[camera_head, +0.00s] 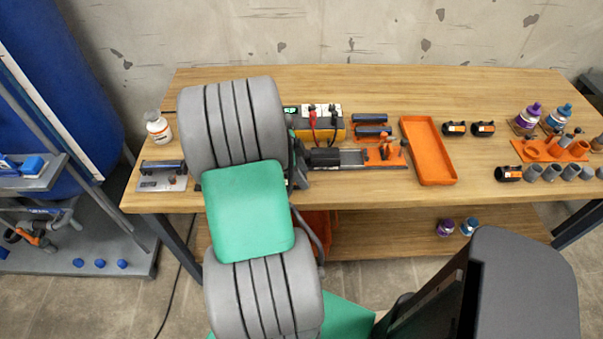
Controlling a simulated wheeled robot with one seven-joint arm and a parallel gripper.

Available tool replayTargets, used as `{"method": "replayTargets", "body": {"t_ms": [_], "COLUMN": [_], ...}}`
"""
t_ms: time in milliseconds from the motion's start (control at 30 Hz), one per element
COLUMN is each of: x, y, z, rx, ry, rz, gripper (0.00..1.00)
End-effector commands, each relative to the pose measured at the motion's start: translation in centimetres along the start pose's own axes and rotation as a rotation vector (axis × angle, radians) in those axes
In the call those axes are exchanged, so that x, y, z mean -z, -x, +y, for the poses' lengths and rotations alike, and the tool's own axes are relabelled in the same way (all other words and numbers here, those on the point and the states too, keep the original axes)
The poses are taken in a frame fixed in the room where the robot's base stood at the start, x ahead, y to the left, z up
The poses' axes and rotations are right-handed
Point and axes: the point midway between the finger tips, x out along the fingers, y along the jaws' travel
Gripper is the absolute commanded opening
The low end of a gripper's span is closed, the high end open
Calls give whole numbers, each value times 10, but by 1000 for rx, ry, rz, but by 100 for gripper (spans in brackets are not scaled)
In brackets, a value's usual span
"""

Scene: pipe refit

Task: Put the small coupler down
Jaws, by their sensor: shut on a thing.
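My grey and green arm (248,212) reaches over the left half of the wooden bench and covers what lies below it. My gripper's fingers are hidden behind the arm, so what they hold does not show. Several short black couplers with orange labels lie on the right half: one (454,128) and another (484,128) side by side, and one (508,173) nearer the front edge. I cannot tell which is the small coupler. A dark cylinder (324,157) lies at the left end of a grey rail fixture (353,158) just right of my arm.
An empty orange tray (428,150) lies mid-bench. Dark pipes (370,118) lie in an orange holder behind the fixture. A tester with red and black leads (322,112) stands nearby. A white bottle (157,127) and grey plate (161,183) are left; grey fittings (551,173) and bottles (528,117) right.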

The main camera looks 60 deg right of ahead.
Motion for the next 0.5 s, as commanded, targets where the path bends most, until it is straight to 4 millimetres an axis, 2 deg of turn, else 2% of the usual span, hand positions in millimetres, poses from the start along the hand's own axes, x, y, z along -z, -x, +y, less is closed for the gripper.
{"method": "replayTargets", "body": {"t_ms": [33, 67, 300, 500], "x": [-1, -1, 0, 0], "y": [-3, -2, -1, -1], "z": [0, 0, 0, 0], "rx": [0, 0, -1, -1], "ry": [0, 0, 0, 0], "rz": [0, 0, 0, 0], "gripper": [0, 44, 63, 63]}}
